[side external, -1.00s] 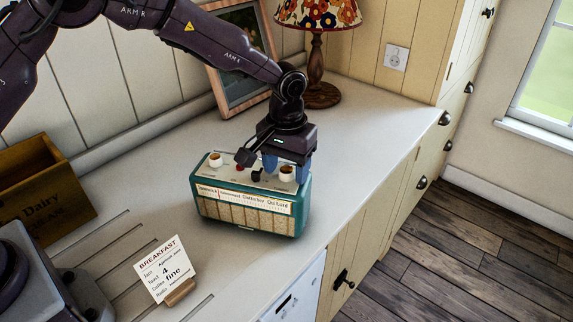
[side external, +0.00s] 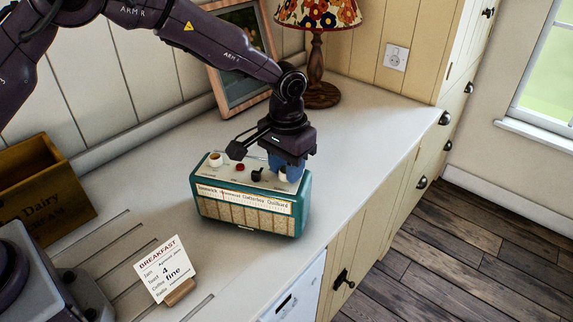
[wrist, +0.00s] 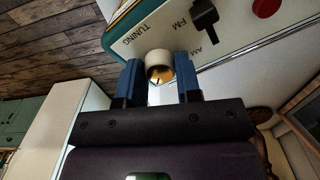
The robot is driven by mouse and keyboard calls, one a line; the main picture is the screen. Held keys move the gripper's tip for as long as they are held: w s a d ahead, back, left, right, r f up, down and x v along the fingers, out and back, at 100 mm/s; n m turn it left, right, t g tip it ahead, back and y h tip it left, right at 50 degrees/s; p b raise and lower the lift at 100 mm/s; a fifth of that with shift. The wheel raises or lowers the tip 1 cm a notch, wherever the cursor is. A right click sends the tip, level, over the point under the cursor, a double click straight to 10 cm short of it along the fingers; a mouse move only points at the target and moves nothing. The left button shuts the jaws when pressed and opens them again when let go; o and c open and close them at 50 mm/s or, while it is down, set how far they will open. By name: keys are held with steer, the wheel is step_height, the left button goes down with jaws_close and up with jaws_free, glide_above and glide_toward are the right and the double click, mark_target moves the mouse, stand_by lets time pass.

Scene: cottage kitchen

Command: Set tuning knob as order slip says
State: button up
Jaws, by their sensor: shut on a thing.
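A teal radio (side external: 249,205) with a cream top and a lettered dial strip stands upright on the counter. Its tuning knob (wrist: 158,64), cream with a brass-coloured cap, sits beside the word TUNING in the wrist view. My gripper (wrist: 160,76) points down and is shut on this knob, one blue finger on each side. In the side view my gripper (side external: 286,170) hides the knob. The order slip (side external: 166,268), headed BREAKFAST, stands in a small wooden holder. Its lines include Jam, Toast 4 and Coffee fine; the Radio line is too small to read.
The radio's top also carries a black AM/FM switch (wrist: 205,18), a red button (wrist: 266,6) and another cream knob (side external: 215,159). A lamp (side external: 318,60) and a picture frame (side external: 238,60) stand behind. A wooden crate (side external: 40,190) is at left. The counter right of the radio is clear.

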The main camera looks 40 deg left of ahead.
steer(key=shift+r+m, duration=0.1)
steer(key=shift+m, duration=1.5)
steer(key=o, duration=0.9)
steer(key=shift+o, duration=0.2)
step_height(320, 180, up, 13)
